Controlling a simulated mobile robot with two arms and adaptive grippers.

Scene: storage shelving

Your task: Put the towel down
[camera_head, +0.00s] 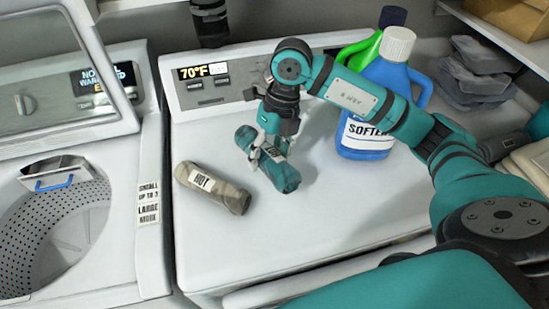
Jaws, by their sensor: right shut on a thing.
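I cannot tell whether the towel touches the top. A second rolled towel (212,188), grey-beige and labelled "HOT", lies on the same top to the left, apart from the teal one. My left gripper is not clearly in view.
A blue softener bottle (370,136) and a green bottle (357,52) stand behind my right arm. An open washer (55,225) is at the left. The machine top's front is clear.

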